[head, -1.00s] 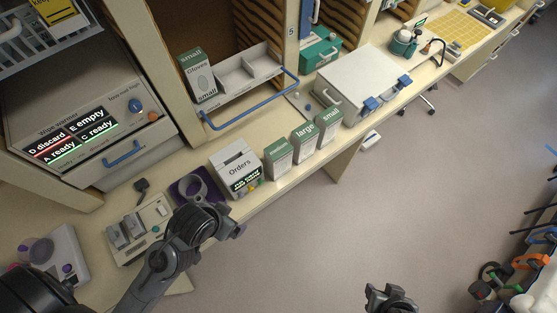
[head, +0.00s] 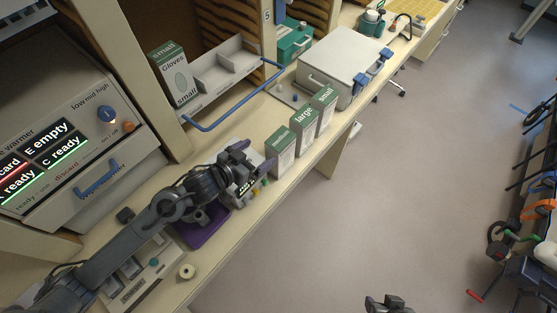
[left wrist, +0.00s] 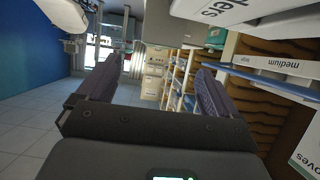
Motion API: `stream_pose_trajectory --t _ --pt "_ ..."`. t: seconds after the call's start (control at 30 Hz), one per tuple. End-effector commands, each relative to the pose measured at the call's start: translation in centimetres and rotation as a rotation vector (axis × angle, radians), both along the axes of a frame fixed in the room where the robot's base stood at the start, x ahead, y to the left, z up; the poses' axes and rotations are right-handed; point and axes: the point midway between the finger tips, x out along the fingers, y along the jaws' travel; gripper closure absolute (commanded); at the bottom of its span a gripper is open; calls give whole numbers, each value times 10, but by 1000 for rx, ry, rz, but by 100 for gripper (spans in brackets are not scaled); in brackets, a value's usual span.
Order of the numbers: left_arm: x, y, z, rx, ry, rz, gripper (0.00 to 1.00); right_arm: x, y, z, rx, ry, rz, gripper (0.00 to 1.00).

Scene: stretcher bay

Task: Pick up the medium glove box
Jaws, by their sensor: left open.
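The medium glove box (head: 280,153) is the nearest of three white-and-green boxes in a row on the counter's front part. It stands upright, and its label is too small to read clearly now. My left gripper (head: 240,154) is just left of this box, over the Orders box (head: 240,183), and partly covers it. In the left wrist view my left gripper (left wrist: 152,90) has its two fingers apart with nothing between them. My right gripper (head: 387,302) is low at the bottom edge, away from the counter; its jaws are unclear.
The large (head: 303,130) and small (head: 325,108) boxes stand close behind the medium one. A grey rack (head: 228,75) with a blue rail (head: 235,110) holds a small glove box (head: 172,78). A white case (head: 345,62) stands farther right.

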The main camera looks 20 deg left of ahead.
Motion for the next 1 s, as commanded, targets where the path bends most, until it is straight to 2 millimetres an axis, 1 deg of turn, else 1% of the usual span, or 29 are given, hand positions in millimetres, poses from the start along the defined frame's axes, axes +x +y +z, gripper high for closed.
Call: stream_pose_trajectory --t 0.1,0.3,0.57,0.9,1.0 --pt "16 -5 -2 -4 -9 1 6 1 -3 1 -10 -7 6 57" --pt "38 -13 -12 -3 -7 2 6 1 -4 2 -15 -6 9 57" --pt "50 -18 -17 -1 -7 1 6 0 -3 2 -12 -3 8 57" --pt "84 -30 -32 -3 -7 2 6 -1 0 8 -2 0 3 57" --pt "90 -32 -36 -2 -7 1 6 -1 0 8 -1 0 2 57"
